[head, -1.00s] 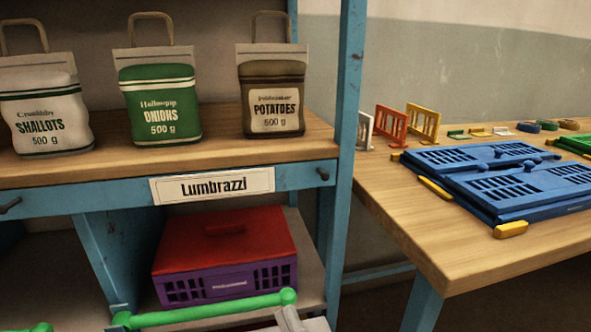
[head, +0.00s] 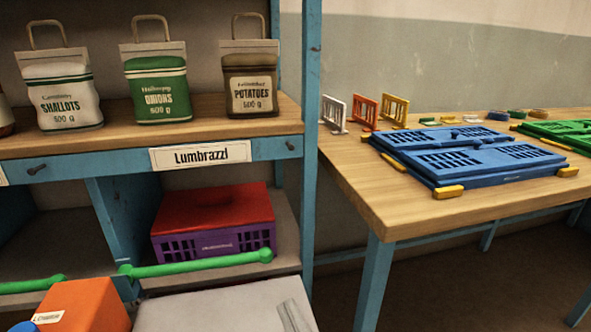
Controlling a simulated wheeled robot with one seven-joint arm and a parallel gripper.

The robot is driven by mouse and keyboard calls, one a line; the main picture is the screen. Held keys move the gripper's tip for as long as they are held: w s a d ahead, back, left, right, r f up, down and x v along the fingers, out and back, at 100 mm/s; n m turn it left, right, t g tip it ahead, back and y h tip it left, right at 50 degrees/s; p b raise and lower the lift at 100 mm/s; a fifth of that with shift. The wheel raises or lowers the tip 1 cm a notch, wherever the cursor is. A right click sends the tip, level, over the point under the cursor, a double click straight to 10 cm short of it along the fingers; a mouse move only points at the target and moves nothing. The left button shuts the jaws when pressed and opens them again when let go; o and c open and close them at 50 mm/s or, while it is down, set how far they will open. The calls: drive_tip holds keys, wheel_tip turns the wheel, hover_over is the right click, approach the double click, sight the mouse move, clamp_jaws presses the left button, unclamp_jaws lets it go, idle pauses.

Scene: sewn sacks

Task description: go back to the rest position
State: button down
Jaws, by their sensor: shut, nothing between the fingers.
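My gripper is not to be seen in the head view. On the shelf (head: 25,146) stand three upright sewn sacks with handles: a white shallots sack (head: 62,97), a green onions sack (head: 156,88) and a brown potatoes sack (head: 250,88). They stand apart from one another. A label reading "Lumbrazzi" (head: 200,155) is on the shelf's blue front edge.
A purple crate with a red lid (head: 212,225) sits below, behind a green bar (head: 195,264). An orange box (head: 85,307) is at bottom left. On the right table (head: 390,205) lie blue (head: 470,152) and green (head: 560,133) crates and small upright frames (head: 364,112).

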drive_tip(key=s+d+f+m+g+h, duration=0.2)
drive_tip(key=s+d+f+m+h, duration=0.1)
drive_tip(key=s+d+f, duration=0.5)
drive_tip(key=s+d+f+m+g+h, duration=0.25)
drive_tip(key=s+d+m+h, duration=0.2)
drive_tip(key=s, duration=0.55)
drive_tip(key=s+d+f+m+g+h, duration=0.1)
drive_tip(key=s+d+f+m+h, duration=0.15)
drive_tip(key=s+d+f, duration=0.5)
wheel_tip(320, 180, up, 26)
drive_tip(key=s+p, duration=0.1)
drive_tip(key=p, duration=2.3)
drive_tip(key=shift+s+f+m, duration=0.25)
drive_tip(key=shift+m, duration=0.05)
drive_tip(key=shift+d, duration=0.1)
